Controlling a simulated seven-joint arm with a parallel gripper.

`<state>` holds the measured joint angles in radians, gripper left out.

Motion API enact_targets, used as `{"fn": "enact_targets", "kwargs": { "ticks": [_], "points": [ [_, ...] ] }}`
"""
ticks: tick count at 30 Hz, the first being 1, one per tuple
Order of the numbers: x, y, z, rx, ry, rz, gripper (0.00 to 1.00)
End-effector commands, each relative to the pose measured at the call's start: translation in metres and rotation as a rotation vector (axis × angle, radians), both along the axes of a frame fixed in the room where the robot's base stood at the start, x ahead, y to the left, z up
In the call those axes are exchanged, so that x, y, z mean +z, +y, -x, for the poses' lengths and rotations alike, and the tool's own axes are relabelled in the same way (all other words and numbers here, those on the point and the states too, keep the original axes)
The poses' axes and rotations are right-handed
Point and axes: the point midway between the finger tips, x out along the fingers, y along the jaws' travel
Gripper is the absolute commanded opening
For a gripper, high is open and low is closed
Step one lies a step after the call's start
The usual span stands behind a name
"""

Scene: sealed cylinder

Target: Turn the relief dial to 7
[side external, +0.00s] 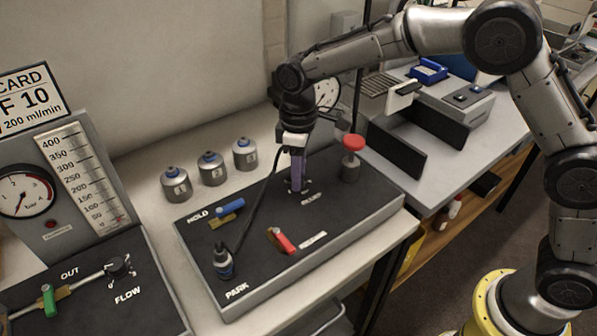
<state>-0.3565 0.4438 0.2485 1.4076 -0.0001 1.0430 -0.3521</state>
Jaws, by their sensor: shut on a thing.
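My gripper (297,186) points straight down over the dark panel (262,268), at the spot marked with the relief label (311,198). Its purple fingers are shut on the relief dial, which they almost wholly hide. A few pale scale marks show around the fingertips. The numbers and the dial's pointer are too small and too covered to read.
A red-topped knob (353,143) stands close to the right of my gripper.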

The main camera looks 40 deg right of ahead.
Motion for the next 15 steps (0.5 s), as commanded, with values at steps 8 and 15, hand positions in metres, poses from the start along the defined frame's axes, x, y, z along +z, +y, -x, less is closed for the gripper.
{"fn": "enact_targets", "kwargs": {
  "ticks": [8,15],
  "points": [
    [0.0025,0.0005,-0.0013,0.051,-0.006,-0.002,0.00],
    [0.0027,0.0007,-0.0014,0.056,-0.007,-0.003,0.00]
  ]
}}
